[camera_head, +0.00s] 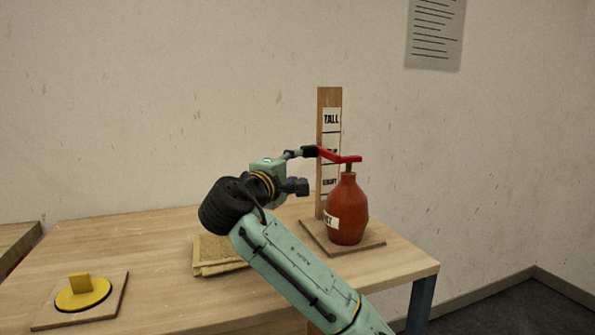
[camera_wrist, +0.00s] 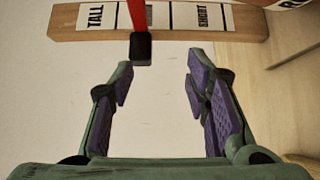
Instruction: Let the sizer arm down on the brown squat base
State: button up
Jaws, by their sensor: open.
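The sizer is an upright wooden post (camera_head: 327,200) with labels including TALL. Its red sizer arm (camera_head: 340,156) lies about level across the post, above the red-brown squat base (camera_head: 347,215). The base's thin neck comes up to the arm's end; I cannot tell whether they touch. The arm's black end (camera_wrist: 142,49) shows in the wrist view, just ahead of my left finger. My gripper (camera_wrist: 162,85) is open and empty, with a clear gap between its purple pads. In the head view it is left of the post, close to the black end.
The base and post stand on a square wooden board (camera_head: 313,236) near the table's right end. A yellow disc with a block (camera_head: 82,291) sits on another board at front left.

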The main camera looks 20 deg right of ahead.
jog(key=shift+b+v, duration=0.5)
jog(key=shift+v, duration=1.85)
jog(key=shift+d+r, duration=0.1)
jog(key=v, duration=1.2)
